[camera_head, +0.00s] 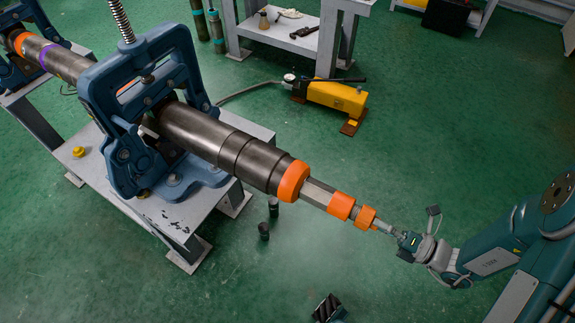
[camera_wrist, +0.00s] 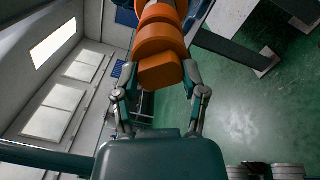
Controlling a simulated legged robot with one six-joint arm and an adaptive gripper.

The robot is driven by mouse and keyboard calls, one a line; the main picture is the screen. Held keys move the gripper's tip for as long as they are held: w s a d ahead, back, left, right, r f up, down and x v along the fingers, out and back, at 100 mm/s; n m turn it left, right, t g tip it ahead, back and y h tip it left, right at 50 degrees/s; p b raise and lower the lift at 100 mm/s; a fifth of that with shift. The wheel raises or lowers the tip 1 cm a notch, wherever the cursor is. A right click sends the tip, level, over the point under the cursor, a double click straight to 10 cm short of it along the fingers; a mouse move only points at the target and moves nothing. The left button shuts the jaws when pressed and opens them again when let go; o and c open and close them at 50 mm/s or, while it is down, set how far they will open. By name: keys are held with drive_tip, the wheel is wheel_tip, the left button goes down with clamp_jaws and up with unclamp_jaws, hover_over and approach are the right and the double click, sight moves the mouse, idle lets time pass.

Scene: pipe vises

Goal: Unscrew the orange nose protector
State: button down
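The orange nose protector (camera_head: 367,216) sits at the free end of a long dark pipe tool (camera_head: 215,145), behind another orange ring (camera_head: 341,206) and a wide orange collar (camera_head: 293,181). My gripper (camera_head: 382,227) reaches it from the lower right, in line with the tool. In the wrist view, the orange block (camera_wrist: 160,71) lies between the two fingertips of my gripper (camera_wrist: 161,78), one on each side. The fingertips are very close to its sides. I cannot tell whether they press on it.
A blue vise (camera_head: 140,105) on a grey metal table (camera_head: 190,213) holds the tool. A yellow pump (camera_head: 335,97) stands on the green floor behind. Two small dark cylinders (camera_head: 264,231) stand below the tool. A dark ribbed object (camera_head: 327,308) lies at the bottom.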

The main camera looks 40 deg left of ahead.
drive_tip(key=n+g, duration=0.1)
drive_tip(key=n, duration=1.4)
drive_tip(key=shift+s, duration=0.1)
drive_tip(key=n, duration=1.4)
drive_tip(key=shift+d+h, duration=0.1)
drive_tip(key=shift+h, duration=0.3)
